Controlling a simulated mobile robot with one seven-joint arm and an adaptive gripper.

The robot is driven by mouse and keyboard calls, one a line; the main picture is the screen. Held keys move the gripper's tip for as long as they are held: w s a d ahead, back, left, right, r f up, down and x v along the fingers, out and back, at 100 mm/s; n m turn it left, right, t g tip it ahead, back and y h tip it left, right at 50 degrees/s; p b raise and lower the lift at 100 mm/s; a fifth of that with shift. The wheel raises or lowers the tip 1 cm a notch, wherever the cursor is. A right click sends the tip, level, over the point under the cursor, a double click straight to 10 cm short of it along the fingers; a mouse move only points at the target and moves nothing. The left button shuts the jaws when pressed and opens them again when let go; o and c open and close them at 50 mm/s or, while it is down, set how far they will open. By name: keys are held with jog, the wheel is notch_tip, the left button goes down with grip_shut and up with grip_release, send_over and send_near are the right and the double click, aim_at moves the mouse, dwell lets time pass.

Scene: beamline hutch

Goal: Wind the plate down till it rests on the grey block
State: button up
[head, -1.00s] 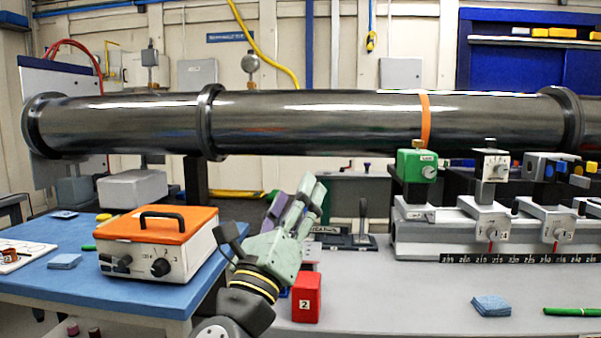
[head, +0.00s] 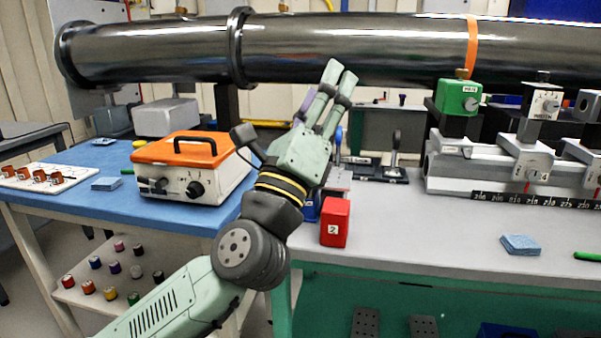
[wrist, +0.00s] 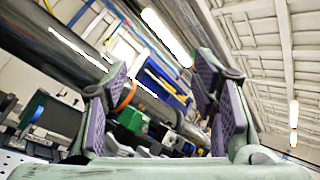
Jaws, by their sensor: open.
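My gripper (head: 339,76) is open and empty, raised above the gap between the blue table and the grey bench. Its fingers point up toward the dark pipe. In the wrist view its two purple-padded fingers (wrist: 160,82) stand wide apart with nothing between them. Just behind my gripper on the bench is a partly hidden pale grey piece (head: 339,181), with a blue knob (head: 338,137) above it and a blue part at its left. I cannot tell whether this includes the plate or the grey block. Neither is clearly shown in the wrist view.
A red block (head: 335,222) stands at the bench's left front edge. The dark pipe (head: 340,45) crosses overhead. A green-topped mount (head: 458,97) on a rail is at right. An orange-topped box (head: 190,170) sits on the blue table. The bench front centre is clear.

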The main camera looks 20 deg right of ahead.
jog(key=w+a+f+n+t+y, duration=0.2)
jog(key=w+a+f+n+y, duration=0.15)
jog(key=n, duration=0.65)
jog(key=w+a+f+n+t+y, duration=0.25)
jog(key=a+n+y, duration=0.2)
jog(key=n, duration=0.55)
notch_tip(320, 180, down, 25)
jog(key=w+d+n+g+y, duration=0.2)
jog(key=n+g, duration=0.5)
jog(key=n, duration=0.3)
jog(key=p+x, duration=0.3)
jog(key=x, duration=0.8)
jog(key=shift+r, duration=0.1)
jog(key=shift+c, duration=0.2)
